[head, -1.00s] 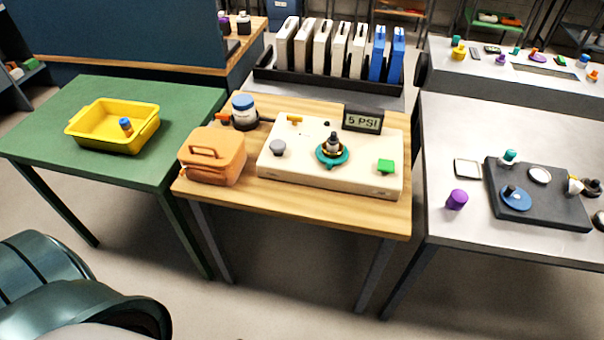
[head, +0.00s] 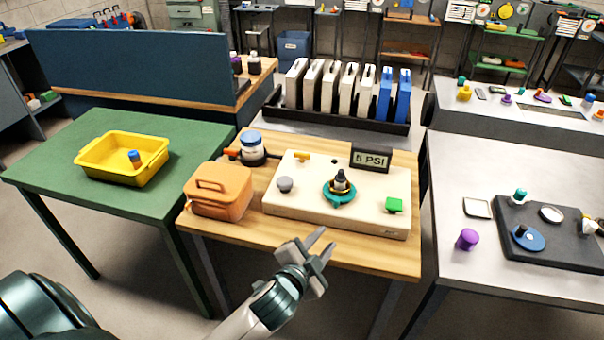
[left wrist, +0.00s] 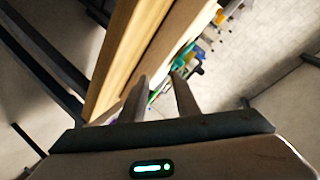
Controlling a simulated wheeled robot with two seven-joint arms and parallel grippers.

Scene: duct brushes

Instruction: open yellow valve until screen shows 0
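A cream box (head: 290,212) lies on the wooden table. A small screen (head: 371,158) at the box's back right reads 5 PSI. My right gripper is not in view.
An orange case (head: 219,190) stands left of the cream box. A jar with a blue lid (head: 251,147) is behind it. A green table with a yellow tray (head: 90,165) is at left. A black rack (head: 395,127) of white and blue cases stands behind. A grey table (head: 450,270) is at right.

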